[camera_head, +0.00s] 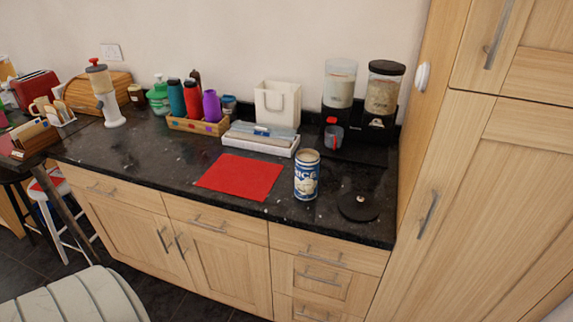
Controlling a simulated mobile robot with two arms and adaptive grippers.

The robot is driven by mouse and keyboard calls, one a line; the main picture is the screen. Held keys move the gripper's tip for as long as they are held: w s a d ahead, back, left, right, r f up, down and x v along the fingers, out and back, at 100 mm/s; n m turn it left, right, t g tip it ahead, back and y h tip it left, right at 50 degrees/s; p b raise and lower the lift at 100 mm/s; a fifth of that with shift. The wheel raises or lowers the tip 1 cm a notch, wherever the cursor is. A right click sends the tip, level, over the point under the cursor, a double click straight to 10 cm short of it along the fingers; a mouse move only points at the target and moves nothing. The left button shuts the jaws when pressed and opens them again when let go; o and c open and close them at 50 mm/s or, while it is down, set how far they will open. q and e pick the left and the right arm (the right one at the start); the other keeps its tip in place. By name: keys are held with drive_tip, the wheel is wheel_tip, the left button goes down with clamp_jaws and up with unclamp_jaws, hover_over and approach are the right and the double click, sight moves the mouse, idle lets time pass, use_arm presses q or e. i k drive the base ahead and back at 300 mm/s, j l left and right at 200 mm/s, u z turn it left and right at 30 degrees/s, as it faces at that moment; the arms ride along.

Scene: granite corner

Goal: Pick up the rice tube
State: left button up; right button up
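The rice tube (306,176) is a blue and white cylinder with lettering on its side and a pale top. It stands upright on the dark speckled granite counter (150,158), near the front edge. It is just right of a red mat (240,177) and appears to be off it. Neither of my grippers shows in the head view.
A round black lid (358,206) lies right of the tube. A tall wooden cabinet (480,200) bounds the right.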

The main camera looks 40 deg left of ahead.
sight(307, 160)
drive_tip(key=u, duration=1.05)
